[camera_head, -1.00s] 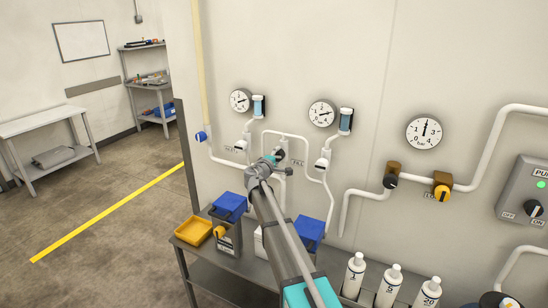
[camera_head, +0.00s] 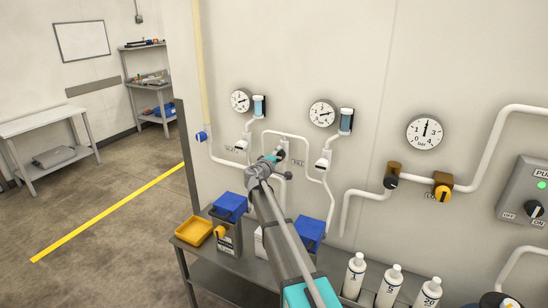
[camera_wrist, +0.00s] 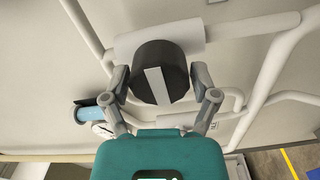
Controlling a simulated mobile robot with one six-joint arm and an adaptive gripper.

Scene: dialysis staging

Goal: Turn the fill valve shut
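A black round valve knob (camera_wrist: 158,74) with a pale grey bar across its face fills the upper middle of the wrist view. It sits on a white pipe fitting. My gripper (camera_wrist: 161,78) has one finger on each side of the knob, and both fingertips appear to touch its sides. The bar runs nearly along my gripper's length, slightly tilted. In the head view my gripper (camera_head: 278,157) is at the wall piping, right of the left gauge, and mostly covers the knob.
White pipes (camera_head: 287,134) run close around my gripper. Two gauges (camera_head: 322,113) with blue sight tubes hang above. A shelf below holds blue-topped boxes (camera_head: 230,203), a yellow tray (camera_head: 194,231) and white bottles (camera_head: 355,273). Another black knob (camera_head: 391,181) is farther right.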

